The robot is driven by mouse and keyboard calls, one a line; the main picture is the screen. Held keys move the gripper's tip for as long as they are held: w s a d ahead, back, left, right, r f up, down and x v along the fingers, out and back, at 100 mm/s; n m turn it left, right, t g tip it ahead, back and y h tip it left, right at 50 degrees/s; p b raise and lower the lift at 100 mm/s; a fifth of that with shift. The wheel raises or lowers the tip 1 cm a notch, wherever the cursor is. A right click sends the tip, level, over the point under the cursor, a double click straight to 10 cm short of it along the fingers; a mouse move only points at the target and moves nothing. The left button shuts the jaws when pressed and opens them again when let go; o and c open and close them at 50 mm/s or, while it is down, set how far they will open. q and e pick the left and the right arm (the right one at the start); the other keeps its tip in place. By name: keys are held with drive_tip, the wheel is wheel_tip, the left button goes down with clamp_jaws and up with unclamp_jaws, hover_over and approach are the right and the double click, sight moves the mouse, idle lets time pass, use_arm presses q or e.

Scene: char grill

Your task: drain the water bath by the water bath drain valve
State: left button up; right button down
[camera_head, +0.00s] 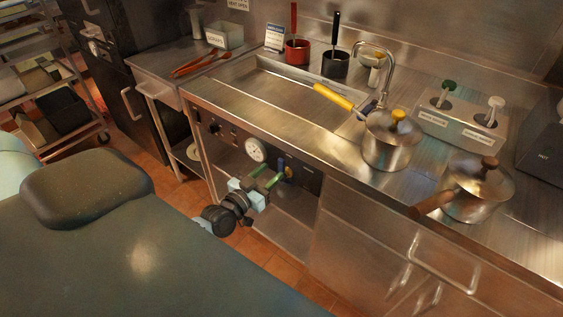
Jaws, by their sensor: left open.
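The water bath (275,98) is a long rectangular steel basin set into the counter; I cannot make out its water level. Below its front edge, a dark panel carries a small brass and blue valve (287,170), which looks like the drain valve. My left gripper (268,176) is open, its greenish fingers just left of the valve and pointing at it. I cannot tell whether the fingers touch the valve or surround its handle. The valve is partly hidden by the gripper. My right gripper is not in view.
A round gauge (256,150) sits on the panel above my gripper. A yellow-handled pot (388,142) and a wooden-handled pot (479,190) stand on the counter at right. An open lower shelf (283,222) lies under the panel. A cabinet handle (445,262) sticks out at lower right.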

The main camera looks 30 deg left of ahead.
sight(280, 164)
use_arm(q)
drive_tip(key=shift+w+d, duration=0.2)
drive_tip(key=shift+w, duration=3)
drive_tip(key=shift+c, duration=0.4)
clamp_jaws()
